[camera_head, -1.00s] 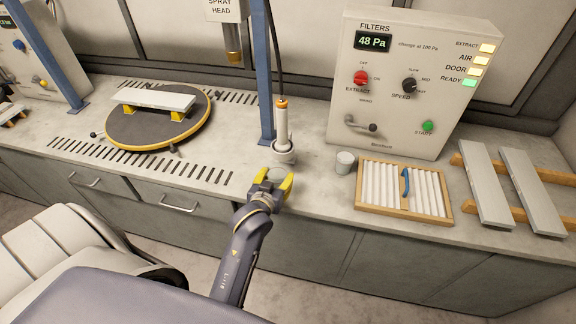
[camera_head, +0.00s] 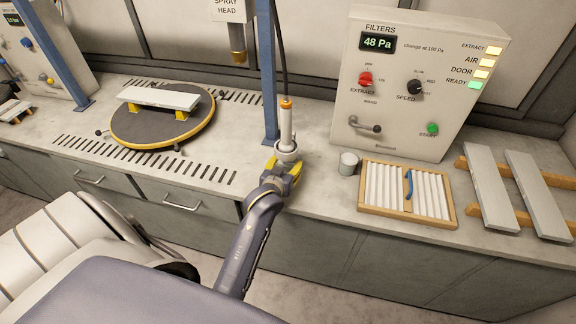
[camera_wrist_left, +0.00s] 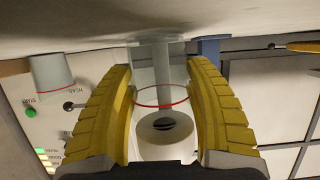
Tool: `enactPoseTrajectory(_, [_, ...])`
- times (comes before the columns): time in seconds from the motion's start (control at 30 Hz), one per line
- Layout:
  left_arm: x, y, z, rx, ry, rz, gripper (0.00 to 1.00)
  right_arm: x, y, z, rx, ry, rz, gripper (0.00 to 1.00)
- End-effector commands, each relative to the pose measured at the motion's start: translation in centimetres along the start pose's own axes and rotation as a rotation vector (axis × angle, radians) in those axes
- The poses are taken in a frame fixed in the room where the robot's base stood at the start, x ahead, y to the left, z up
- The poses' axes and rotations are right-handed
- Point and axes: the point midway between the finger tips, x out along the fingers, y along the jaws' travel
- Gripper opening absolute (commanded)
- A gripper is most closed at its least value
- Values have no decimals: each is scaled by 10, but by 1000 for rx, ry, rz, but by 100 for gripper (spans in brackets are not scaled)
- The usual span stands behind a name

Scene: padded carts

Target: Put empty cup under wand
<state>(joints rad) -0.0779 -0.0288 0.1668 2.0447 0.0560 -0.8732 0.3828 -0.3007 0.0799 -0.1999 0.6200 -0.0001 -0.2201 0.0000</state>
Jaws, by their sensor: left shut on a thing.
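My left gripper (camera_head: 283,170) is shut on a clear cup with a red line around it, close in front of the wand. In the left wrist view, which is upside down, the clear cup (camera_wrist_left: 158,78) is between the two yellow fingers, its base near the counter. In the head view the gripper mostly hides it. The white wand (camera_head: 286,125) with an orange top stands upright beside the blue post, a pale ring (camera_head: 288,152) at its lower end. The ring's round opening (camera_wrist_left: 166,135) shows close to the cup's rim. My right gripper is not in view.
A grey cup (camera_head: 348,163) stands right of the gripper, also seen in the left wrist view (camera_wrist_left: 52,75). A wooden-framed filter (camera_head: 436,208) and the control box (camera_head: 410,120) are further right. A round turntable (camera_head: 140,128) is left. The blue post (camera_head: 266,80) stands close behind.

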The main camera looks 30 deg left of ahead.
Motion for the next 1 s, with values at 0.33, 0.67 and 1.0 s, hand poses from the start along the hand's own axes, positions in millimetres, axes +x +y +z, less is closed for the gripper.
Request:
enactPoseTrajectory(0.33, [1,0,3,0,0,0,56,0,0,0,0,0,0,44])
enactPoseTrajectory(0.67, [1,0,3,0,0,0,77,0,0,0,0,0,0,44])
enactPoseTrajectory(1.0, [-19,0,1,0,-1,0,77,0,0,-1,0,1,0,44])
